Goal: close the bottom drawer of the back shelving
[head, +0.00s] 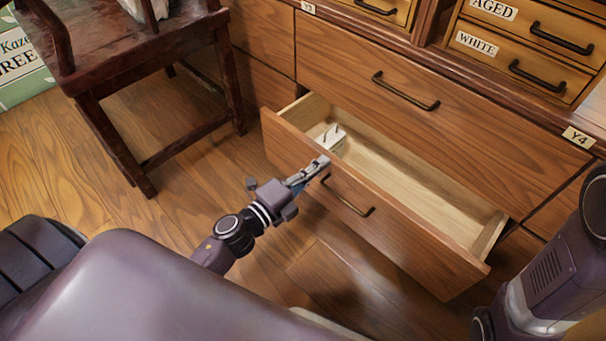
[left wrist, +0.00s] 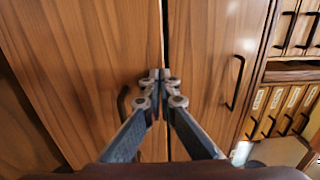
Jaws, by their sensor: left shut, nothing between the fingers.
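The bottom drawer (head: 420,238) of the wooden shelving stands pulled out, its pale inside showing. A dark bar handle (head: 347,197) is on its front. My left gripper (head: 324,163) is shut and empty, its fingertips at the upper edge of the drawer front, left of the handle. I cannot tell whether they touch it. In the left wrist view the shut fingertips (left wrist: 160,76) are over the dark gap between the bottom drawer's front (left wrist: 85,60) and the closed drawer above (left wrist: 210,60). My right gripper is out of view.
A small white object (head: 333,137) lies in the drawer's far-left part. The drawer above (head: 440,75) is closed. A dark wooden chair (head: 120,85) stands at the left, near the shelving. Bare wooden floor (head: 200,150) lies between the chair and the drawer.

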